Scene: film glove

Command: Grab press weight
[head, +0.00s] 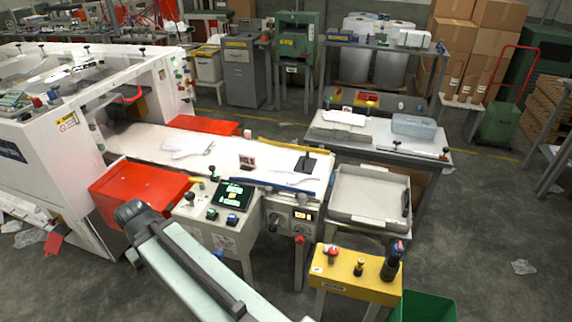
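A dark flat block with an upright knob or handle, which looks like the press weight (306,164), sits near the right end of the white work table (225,150). It rests on or beside a thin white sheet (290,179), perhaps film gloves. My arm, pale with a dark joint, crosses the lower left foreground, well in front of that table. My gripper is not seen in the head view, so its fingers and anything in them are hidden.
A small brown-and-white item (246,162) and white glove film (187,147) lie on the table. Red panels (140,190) flank it. A control panel (234,195), grey tray (368,200) and yellow stand (355,277) stand in front. Open floor (480,240) lies at right.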

